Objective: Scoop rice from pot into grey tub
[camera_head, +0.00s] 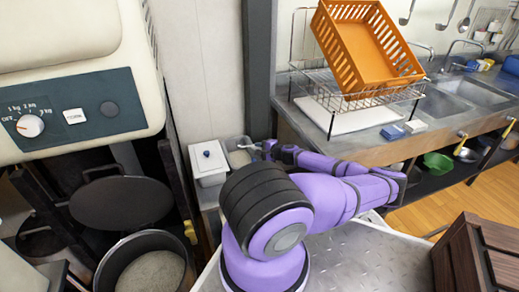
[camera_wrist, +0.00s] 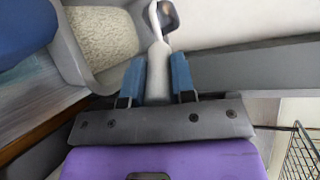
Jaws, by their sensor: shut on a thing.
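My gripper (camera_wrist: 157,76) is shut on the light grey handle of a scoop (camera_wrist: 158,55), which stands between its blue fingers in the wrist view. The scoop's head is at the top edge, partly cut off; I cannot tell whether it holds rice. A grey tub (camera_wrist: 72,62) with rice (camera_wrist: 103,36) in it lies up and left of the fingers. In the head view the tub (camera_head: 228,144) is at the back, beside my gripper (camera_head: 268,150). The black pot (camera_head: 107,262) with rice (camera_head: 152,273) stands at the lower left, away from my gripper.
A white lidded box (camera_head: 207,165) stands left of the tub. A black round lid (camera_head: 121,202) is above the pot, below the cream machine (camera_head: 75,95). A dish rack (camera_head: 335,108) with an orange crate (camera_head: 366,48) stands on the counter. A wooden box (camera_head: 480,255) is at lower right.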

